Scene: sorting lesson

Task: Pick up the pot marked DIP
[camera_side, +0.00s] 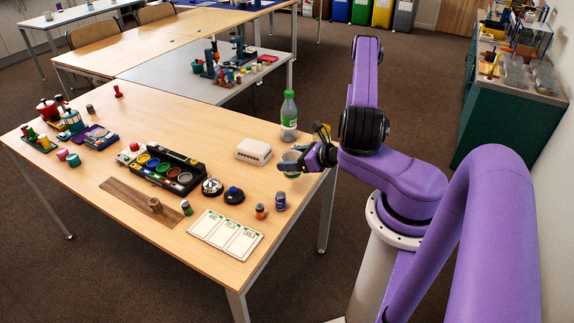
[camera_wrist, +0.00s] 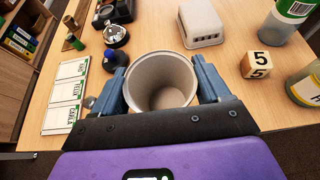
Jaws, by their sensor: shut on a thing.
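A pale, open-topped pot (camera_wrist: 160,82) sits between the fingers of my gripper (camera_wrist: 158,88) in the wrist view, with its empty inside facing the camera. In the side view the pot (camera_side: 290,162) shows a greenish side, near the right edge of the wooden table. My gripper (camera_side: 300,160) is shut on the pot from the right, a finger on each side. No marking on the pot can be read in either view. I cannot tell whether its base touches the table.
A green-capped bottle (camera_side: 289,117) and a white box (camera_side: 254,151) stand behind the pot. A block marked 5 (camera_wrist: 255,65) is close on the right in the wrist view.

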